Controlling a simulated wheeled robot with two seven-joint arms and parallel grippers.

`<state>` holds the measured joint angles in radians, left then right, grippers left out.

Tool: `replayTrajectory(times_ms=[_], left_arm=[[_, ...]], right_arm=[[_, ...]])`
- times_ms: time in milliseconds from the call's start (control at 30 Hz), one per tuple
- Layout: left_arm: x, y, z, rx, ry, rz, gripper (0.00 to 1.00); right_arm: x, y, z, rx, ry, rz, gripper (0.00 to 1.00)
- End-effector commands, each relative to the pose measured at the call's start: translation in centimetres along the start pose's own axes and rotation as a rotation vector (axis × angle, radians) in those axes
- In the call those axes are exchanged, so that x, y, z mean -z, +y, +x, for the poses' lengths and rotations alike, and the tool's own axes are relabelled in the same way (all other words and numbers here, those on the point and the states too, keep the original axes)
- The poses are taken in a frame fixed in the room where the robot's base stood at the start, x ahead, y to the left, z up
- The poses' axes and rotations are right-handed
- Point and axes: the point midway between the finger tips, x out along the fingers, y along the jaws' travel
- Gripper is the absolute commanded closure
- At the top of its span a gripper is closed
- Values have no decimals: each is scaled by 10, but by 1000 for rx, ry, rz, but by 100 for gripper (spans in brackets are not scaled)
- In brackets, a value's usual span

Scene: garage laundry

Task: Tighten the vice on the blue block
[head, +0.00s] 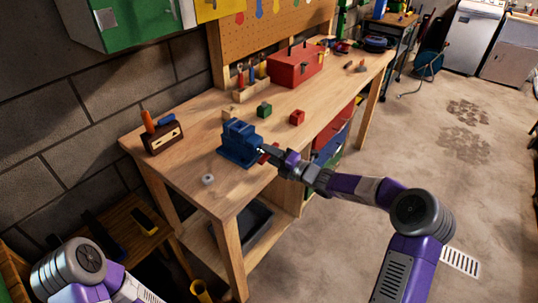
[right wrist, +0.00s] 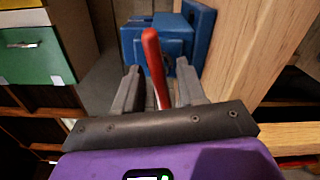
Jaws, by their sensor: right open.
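The blue vice (head: 238,152) is mounted near the front edge of the wooden workbench. In the right wrist view its blue body (right wrist: 198,35) is beyond my fingers. I cannot clearly pick out a separate blue block from the vice's own blue jaws. The vice's red handle (right wrist: 152,55) rises between the fingers of my right gripper (right wrist: 160,88). The fingers are open, with gaps visible on both sides of the handle. In the head view my right gripper (head: 272,155) is at the vice's front side. Part of my left arm shows at lower left; its gripper is out of view.
On the workbench (head: 190,165) stand a green block (head: 264,110), a red block (head: 297,117), a red toolbox (head: 296,66) and a brown tool holder (head: 163,138). A small grey ring-like piece (head: 207,180) lies near the front edge. Floor to the right is open.

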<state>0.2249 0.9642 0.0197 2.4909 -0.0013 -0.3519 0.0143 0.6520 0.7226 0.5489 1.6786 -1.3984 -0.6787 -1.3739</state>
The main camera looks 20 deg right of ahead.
Motion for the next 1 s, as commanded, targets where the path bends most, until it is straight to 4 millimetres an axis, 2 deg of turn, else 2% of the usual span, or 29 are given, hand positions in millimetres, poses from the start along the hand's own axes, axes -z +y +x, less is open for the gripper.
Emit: replayTrajectory(times_ms=[333, 600, 1000], left_arm=[[0, 0, 0, 0, 0, 0, 57], [0, 0, 0, 0, 0, 0, 57], [0, 0, -1, 0, 0, 0, 57]], right_arm=[[0, 0, 6, 0, 0, 1, 60], [0, 0, 5, 0, 0, 1, 100], [0, 0, 5, 1, 0, 60, 100]])
